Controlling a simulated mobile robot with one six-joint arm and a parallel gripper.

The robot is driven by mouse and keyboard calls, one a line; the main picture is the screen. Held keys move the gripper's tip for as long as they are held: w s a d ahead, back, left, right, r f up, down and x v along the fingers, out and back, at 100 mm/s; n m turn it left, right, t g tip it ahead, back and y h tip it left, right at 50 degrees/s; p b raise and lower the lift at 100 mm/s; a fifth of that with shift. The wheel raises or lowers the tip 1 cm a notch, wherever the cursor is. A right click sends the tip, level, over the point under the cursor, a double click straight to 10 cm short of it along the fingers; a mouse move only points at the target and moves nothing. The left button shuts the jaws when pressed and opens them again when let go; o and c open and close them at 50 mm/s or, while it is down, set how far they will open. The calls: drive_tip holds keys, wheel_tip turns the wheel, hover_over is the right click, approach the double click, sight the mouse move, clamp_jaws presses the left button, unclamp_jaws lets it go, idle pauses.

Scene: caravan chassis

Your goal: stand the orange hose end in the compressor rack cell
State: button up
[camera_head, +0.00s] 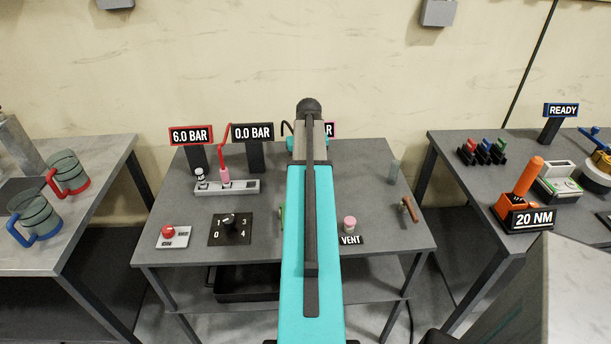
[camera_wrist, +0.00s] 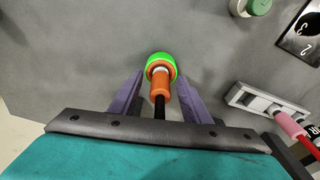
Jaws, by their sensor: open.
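The orange hose end (camera_wrist: 160,90) shows in the wrist view, with a bright green ring (camera_wrist: 160,58) at its far end and a black hose trailing toward my wrist. My gripper (camera_wrist: 160,82) is open, with one purple finger on each side of the hose end. I cannot tell whether either finger touches it. In the head view my teal arm hides the hose end and my fingers. The compressor rack (camera_head: 240,187) is a pale grey strip of cells at the left of the middle table. The rack also shows at right in the wrist view (camera_wrist: 240,95).
A selector dial (camera_head: 230,229) and a red button (camera_head: 169,233) are in front of the rack. Gauge signs (camera_head: 191,136) stand behind it. A pink vent knob (camera_head: 349,223) and an orange-brown handle (camera_head: 410,210) are right of my arm. Side tables flank this one.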

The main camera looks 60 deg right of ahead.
idle(0.3)
clamp_jaws()
drive_tip(key=shift+r, duration=0.2)
drive_tip(key=shift+r+b, duration=0.55)
drive_tip(key=shift+r, duration=0.9)
drive_tip(key=s+a+r+b, duration=0.1)
drive_tip(key=s+a+b, duration=0.2)
drive_tip(key=s+a, duration=0.6)
drive_tip(key=shift+s+a+r+b, duration=0.35)
drive_tip(key=shift+a, duration=1.5)
